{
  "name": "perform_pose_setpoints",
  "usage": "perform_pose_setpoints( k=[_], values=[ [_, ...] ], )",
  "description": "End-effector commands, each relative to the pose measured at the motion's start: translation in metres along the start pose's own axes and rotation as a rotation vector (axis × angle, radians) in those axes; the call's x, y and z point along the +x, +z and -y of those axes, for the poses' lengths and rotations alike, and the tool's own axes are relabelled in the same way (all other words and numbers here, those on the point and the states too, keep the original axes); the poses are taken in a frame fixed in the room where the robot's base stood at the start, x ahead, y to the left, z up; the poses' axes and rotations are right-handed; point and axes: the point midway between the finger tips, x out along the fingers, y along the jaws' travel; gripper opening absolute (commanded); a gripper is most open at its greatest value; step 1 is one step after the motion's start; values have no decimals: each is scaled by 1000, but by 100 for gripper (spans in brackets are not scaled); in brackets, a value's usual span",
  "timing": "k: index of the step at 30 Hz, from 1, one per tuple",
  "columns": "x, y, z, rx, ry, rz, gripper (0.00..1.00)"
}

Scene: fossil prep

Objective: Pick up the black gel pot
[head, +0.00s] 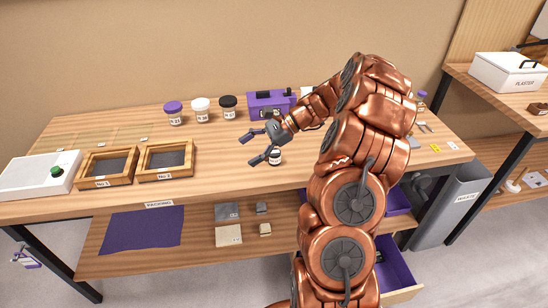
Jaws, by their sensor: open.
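A jar with a black lid (228,107) and a white label stands at the back of the table, right of two similar jars. A small dark pot with a white label (275,158) stands nearer the front edge, close beside my gripper. I cannot tell which of these two is the black gel pot. My gripper (251,149) is open, its two fingers pointing left over the table. Nothing shows between the fingertips. My gripper partly hides the top of the small dark pot, and I cannot tell whether they touch.
A purple-lidded jar (173,112) and a white-lidded jar (201,108) stand at the back. A purple device (268,103) is behind my gripper. The table between trays and gripper is clear.

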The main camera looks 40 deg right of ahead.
Motion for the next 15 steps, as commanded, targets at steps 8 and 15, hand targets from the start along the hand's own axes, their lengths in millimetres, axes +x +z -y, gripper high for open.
perform_pose_setpoints(
  k=[8,15],
  values=[
    [-51,-84,23,230,-190,50,77],
    [-87,-141,24,373,-311,82,77]
  ],
)
